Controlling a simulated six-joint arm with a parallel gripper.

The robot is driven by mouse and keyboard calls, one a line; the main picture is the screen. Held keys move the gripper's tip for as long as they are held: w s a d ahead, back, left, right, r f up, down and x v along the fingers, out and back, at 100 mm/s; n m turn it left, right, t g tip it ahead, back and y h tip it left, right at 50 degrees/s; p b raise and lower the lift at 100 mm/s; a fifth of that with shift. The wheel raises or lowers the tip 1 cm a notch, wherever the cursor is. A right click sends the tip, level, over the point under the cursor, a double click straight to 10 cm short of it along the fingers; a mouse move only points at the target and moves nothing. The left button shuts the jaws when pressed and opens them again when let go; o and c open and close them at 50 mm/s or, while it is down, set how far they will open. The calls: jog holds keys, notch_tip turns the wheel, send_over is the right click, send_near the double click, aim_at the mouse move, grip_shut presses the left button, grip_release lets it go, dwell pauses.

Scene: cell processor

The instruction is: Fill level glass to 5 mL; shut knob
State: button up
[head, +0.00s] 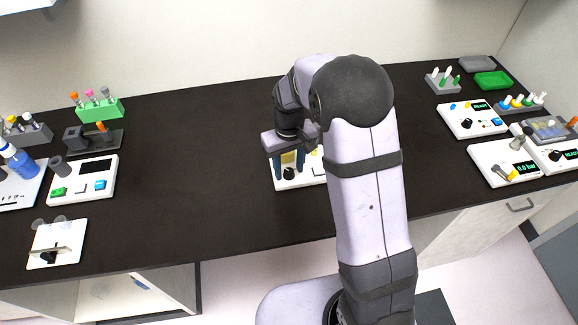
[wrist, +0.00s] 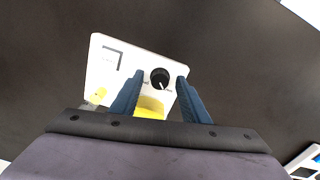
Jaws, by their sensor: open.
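A white unit (head: 312,180) stands on the dark bench under my gripper (head: 289,168). It has a black round knob (head: 289,174) on its front part. In the wrist view the knob (wrist: 160,77) shows a white pointer mark and lies between the tips of my open blue fingers (wrist: 160,80). I cannot tell whether the fingers touch it. A yellow part (wrist: 150,107) of the unit shows between the fingers, nearer the palm. A smaller yellow part (wrist: 98,96) is at the left. No level glass can be made out clearly, and my arm hides part of the unit.
At left are a white button unit (head: 72,188), a green tube rack (head: 100,108) and a small white stand (head: 57,250). Several white instruments (head: 474,122) stand at right. The bench between is clear.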

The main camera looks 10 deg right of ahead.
aim_at(291, 175)
jog(key=shift+r+b, duration=1.05)
jog(key=shift+r, duration=2.65)
jog(key=shift+w+f+m+t, duration=0.3)
jog(key=shift+w+f, duration=0.1)
jog(key=shift+f, duration=0.2)
jog(key=shift+s+d+f, duration=0.1)
jog(key=shift+s+f, duration=1)
jog(key=shift+f, duration=0.1)
jog(key=shift+m+g, duration=0.3)
jog(key=shift+g, duration=0.3)
jog(key=s+f, duration=0.1)
jog(key=s, duration=0.1)
jog(key=s+f, duration=0.1)
jog(key=s, duration=0.1)
jog(key=s+f, duration=0.1)
jog(key=s, duration=0.1)
jog(key=shift+d+f, duration=0.1)
jog(key=shift+d, duration=0.2)
jog(key=s+d+r, duration=0.1)
jog(key=s, duration=0.5)
jog(key=s+d+r+m, duration=0.1)
jog(key=s+d, duration=0.1)
jog(key=s, duration=0.5)
jog(key=shift+d+r+t, duration=0.15)
jog(key=shift+r+t, duration=0.1)
jog(key=shift+t, duration=0.05)
